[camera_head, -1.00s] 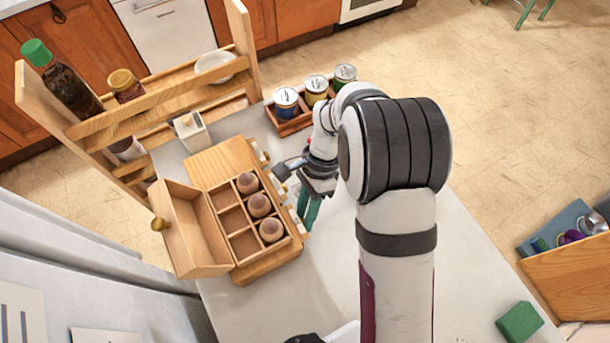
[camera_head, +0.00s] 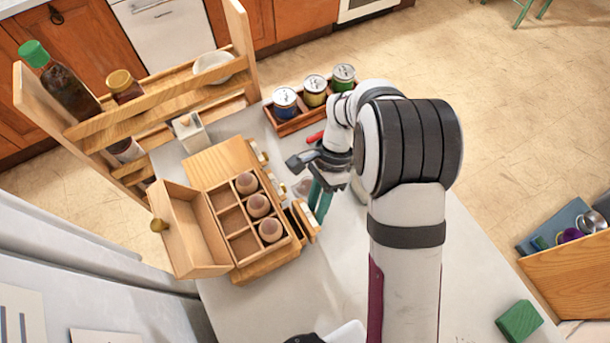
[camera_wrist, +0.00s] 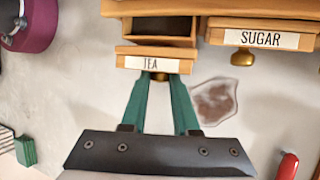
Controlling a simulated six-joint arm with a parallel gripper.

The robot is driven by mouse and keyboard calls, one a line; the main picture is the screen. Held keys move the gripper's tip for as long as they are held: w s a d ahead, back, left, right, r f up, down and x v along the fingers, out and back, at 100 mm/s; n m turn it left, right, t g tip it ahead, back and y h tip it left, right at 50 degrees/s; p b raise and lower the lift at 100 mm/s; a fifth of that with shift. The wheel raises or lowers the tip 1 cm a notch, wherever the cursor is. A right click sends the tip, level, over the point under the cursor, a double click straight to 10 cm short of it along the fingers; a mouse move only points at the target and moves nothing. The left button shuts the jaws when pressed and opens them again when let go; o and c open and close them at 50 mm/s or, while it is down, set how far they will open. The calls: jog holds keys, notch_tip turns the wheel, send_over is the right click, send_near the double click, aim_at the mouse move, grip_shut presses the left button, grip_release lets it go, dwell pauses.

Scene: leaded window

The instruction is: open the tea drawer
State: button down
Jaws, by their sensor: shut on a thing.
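The tea drawer (camera_wrist: 150,62) is a small wooden drawer with a TEA label on its front. It stands partly pulled out of the wooden cabinet (camera_wrist: 185,9), and its dark inside shows behind the front. In the head view the tea drawer (camera_head: 306,222) sticks out from the cabinet's right side. My gripper (camera_wrist: 160,82) has its green fingers shut on the brass knob (camera_wrist: 160,76), which they partly hide. In the head view my gripper (camera_head: 320,208) is beside the drawer front. The SUGAR drawer (camera_wrist: 262,40) next to it is shut.
An open-lidded wooden box (camera_head: 232,220) with several round brown items sits on the cabinet. A rack (camera_head: 160,110) with bottles and a tray (camera_head: 292,127) of cans stand behind. A green block (camera_head: 519,321) lies at the counter's right. A clear packet (camera_wrist: 214,98) lies near my fingers.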

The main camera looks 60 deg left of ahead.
jog(key=w, duration=0.6)
jog(key=shift+w, duration=0.25)
jog(key=c, duration=0.7)
grip_release()
jog(key=shift+o, duration=0.2)
jog(key=v, duration=1.5)
jog(key=shift+r, duration=0.35)
jog(key=shift+w, duration=0.15)
